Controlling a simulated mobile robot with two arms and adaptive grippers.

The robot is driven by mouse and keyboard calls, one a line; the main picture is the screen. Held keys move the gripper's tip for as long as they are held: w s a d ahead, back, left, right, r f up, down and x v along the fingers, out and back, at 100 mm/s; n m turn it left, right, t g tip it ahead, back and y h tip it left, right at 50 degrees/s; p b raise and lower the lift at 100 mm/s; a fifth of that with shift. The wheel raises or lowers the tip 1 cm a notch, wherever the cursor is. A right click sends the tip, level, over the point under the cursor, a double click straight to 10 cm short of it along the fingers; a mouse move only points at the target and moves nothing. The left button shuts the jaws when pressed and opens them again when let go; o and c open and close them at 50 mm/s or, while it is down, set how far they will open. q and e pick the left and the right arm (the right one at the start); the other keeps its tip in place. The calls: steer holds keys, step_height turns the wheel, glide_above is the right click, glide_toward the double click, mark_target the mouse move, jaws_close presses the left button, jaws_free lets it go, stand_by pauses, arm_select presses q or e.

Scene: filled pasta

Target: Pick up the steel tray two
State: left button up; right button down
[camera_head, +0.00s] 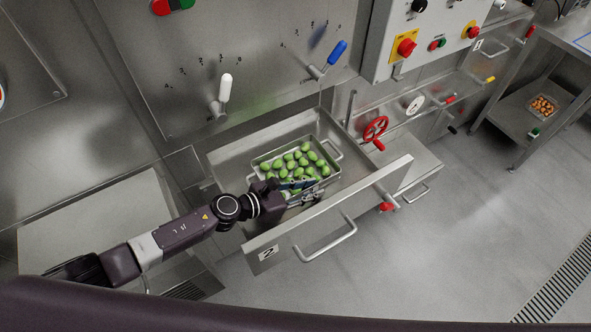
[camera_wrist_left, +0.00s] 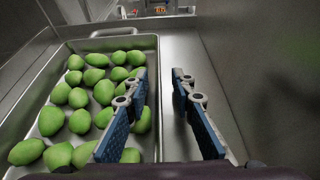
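The steel tray (camera_head: 334,184) holds many green filled pasta pieces (camera_head: 297,160) and sits inside an open drawer labelled 2. Its rim (camera_wrist_left: 157,60) and a bar handle at the far end (camera_wrist_left: 113,31) show in the left wrist view. My left gripper (camera_head: 297,186) is over the tray's near side in the head view. In the left wrist view its two blue-padded fingers (camera_wrist_left: 161,80) are spread apart, one over the pasta side and one outside the tray's side wall. They hold nothing. Whether they touch the wall is unclear. My right gripper is not in view.
The drawer's front panel (camera_head: 335,215) with its bar handle (camera_head: 325,243) stands close to my left gripper. A red valve wheel (camera_head: 376,129) and levers are behind and to the right. Another tray (camera_head: 543,106) sits on a far shelf. The floor at right is clear.

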arm_select(q)
jaws_close()
stand_by(0.3)
steer(key=shift+w+r, duration=0.15)
steer(key=shift+w, duration=0.05)
